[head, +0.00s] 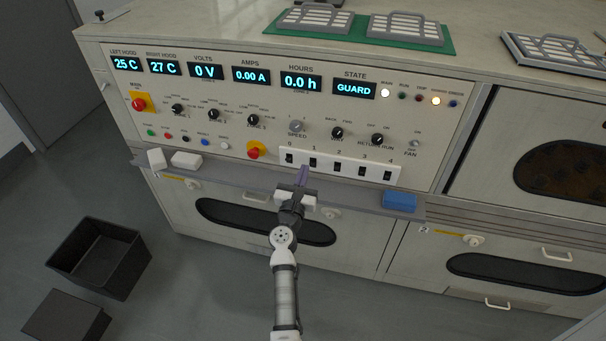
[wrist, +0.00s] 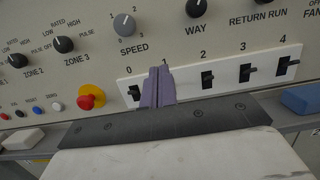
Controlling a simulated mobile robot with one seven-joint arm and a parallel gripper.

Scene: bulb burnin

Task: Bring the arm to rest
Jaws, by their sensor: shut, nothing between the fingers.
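My gripper (head: 302,176) is stretched out in front of the control panel (head: 220,116), at the white switch strip (head: 340,164) numbered 0 to 4. In the wrist view my gripper's purple fingers (wrist: 158,86) are together with nothing between them. They cover the switch marked 1 and lie just right of the switch marked 0. Whether the fingertips touch the strip I cannot tell. The switches marked 2, 3 and 4 show clearly to the right in the wrist view.
A narrow shelf (head: 350,207) runs below the panel, with white blocks (head: 186,160) at left and a blue block (head: 399,200) at right. A red knob on yellow (wrist: 90,97) is left of the strip. Dark bins (head: 100,258) stand on the floor at left.

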